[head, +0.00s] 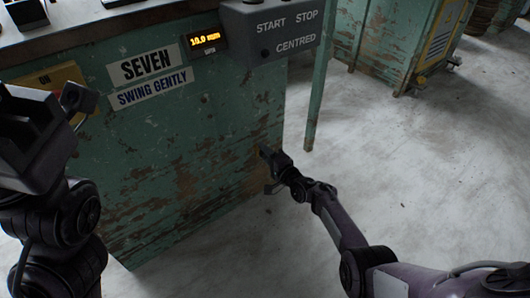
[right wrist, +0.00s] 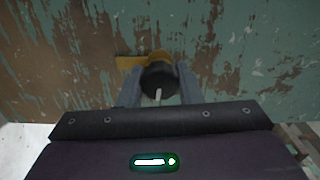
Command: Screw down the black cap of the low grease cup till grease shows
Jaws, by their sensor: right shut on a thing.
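The black cap (right wrist: 158,82) of the grease cup sits low on the worn green panel, between the two fingers of my right gripper (right wrist: 159,88). A brass-yellow part (right wrist: 130,62) shows behind and above the cap, against the panel. A pale line marks the cap's near face. In the head view my right gripper (head: 268,162) is at the low right part of the panel and hides most of the cup. It is shut on the cap. I see no grease. My left gripper (head: 72,108) is at the left, apart from the cup; its jaw opening is unclear.
The green cabinet (head: 190,160) carries the signs "SEVEN" and "SWING GENTLY", a lit display (head: 205,40) and a grey START/STOP box (head: 270,28). A green leg (head: 322,80) stands right of the cup. The pale floor (head: 430,170) to the right is clear.

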